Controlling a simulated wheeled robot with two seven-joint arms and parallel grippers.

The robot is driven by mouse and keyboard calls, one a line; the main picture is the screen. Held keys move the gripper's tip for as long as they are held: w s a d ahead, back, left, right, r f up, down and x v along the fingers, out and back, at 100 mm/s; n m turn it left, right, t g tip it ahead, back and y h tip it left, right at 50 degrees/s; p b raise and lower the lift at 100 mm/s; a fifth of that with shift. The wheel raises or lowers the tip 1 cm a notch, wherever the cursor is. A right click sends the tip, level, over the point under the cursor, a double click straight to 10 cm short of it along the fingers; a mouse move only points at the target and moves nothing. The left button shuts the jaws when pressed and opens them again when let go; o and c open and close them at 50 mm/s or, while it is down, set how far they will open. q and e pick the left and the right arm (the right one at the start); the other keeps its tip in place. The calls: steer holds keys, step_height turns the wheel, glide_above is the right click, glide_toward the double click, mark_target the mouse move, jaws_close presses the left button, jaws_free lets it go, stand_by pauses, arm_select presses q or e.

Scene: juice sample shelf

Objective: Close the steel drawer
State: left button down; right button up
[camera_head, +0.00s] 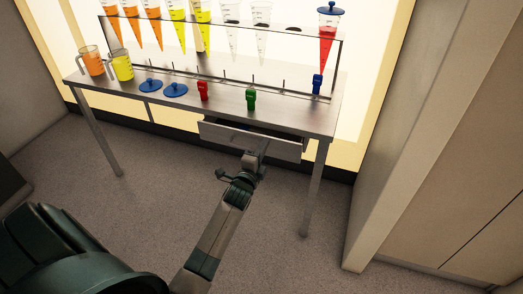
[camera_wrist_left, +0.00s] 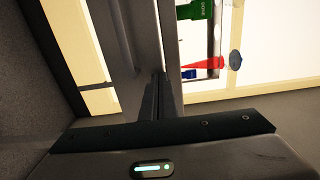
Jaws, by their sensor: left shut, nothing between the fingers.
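The steel drawer (camera_head: 226,135) under the right part of the steel table (camera_head: 180,104) is partly open, with its front standing out from the table and a dark gap showing above it. My left gripper (camera_head: 262,149) is shut and empty, with its tips at the drawer front, right of its middle. I cannot tell whether they touch it. In the left wrist view, the shut fingers (camera_wrist_left: 160,80) point at grey metal parts of the table and drawer. My right gripper is not in view.
On the table stand orange (camera_head: 92,61) and yellow (camera_head: 121,65) jugs, blue lids (camera_head: 175,90), and red (camera_head: 203,90), green (camera_head: 251,99) and blue (camera_head: 317,84) small items. A rack (camera_head: 230,42) holds several juice cones. A table leg (camera_head: 314,190) stands right of the drawer. The floor in front is clear.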

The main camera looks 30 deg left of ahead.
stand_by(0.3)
arm_select(q)
steer(key=x, duration=0.2)
steer(key=shift+w+a, duration=0.1)
steer(key=shift+w, duration=0.15)
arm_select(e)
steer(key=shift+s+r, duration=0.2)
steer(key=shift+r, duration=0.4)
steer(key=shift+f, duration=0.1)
